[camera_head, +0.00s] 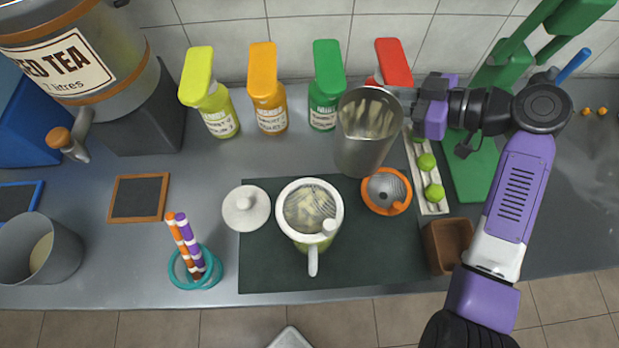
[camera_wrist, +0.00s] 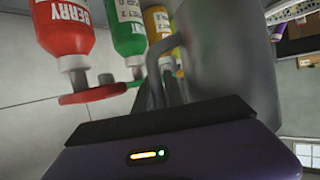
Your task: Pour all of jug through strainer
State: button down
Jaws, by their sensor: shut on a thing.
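The grey metal jug (camera_head: 362,150) is held above the counter, behind and right of the strainer. It looks about upright, and pale streaks show inside its mouth; how much liquid it holds I cannot tell. My gripper (camera_head: 424,108) is shut on the jug's handle, on its right side. In the wrist view the handle (camera_wrist: 155,75) and the jug's grey wall (camera_wrist: 232,65) show close up. The strainer (camera_head: 308,207), a round mesh with pale bits in it, sits in the white rim of a greenish pitcher (camera_head: 313,262) with a white handle, on a dark mat.
A white lid (camera_head: 246,208) lies left of the pitcher, an orange juicer (camera_head: 387,191) right of it. Several syrup bottles (camera_head: 267,90) line the back wall. A tray of limes (camera_head: 427,175), a brown box (camera_head: 450,245) and a green press (camera_head: 478,165) stand right.

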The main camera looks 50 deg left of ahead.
jog(key=shift+r, duration=0.15)
jog(key=shift+r+p, duration=0.5)
jog(key=shift+r, duration=0.9)
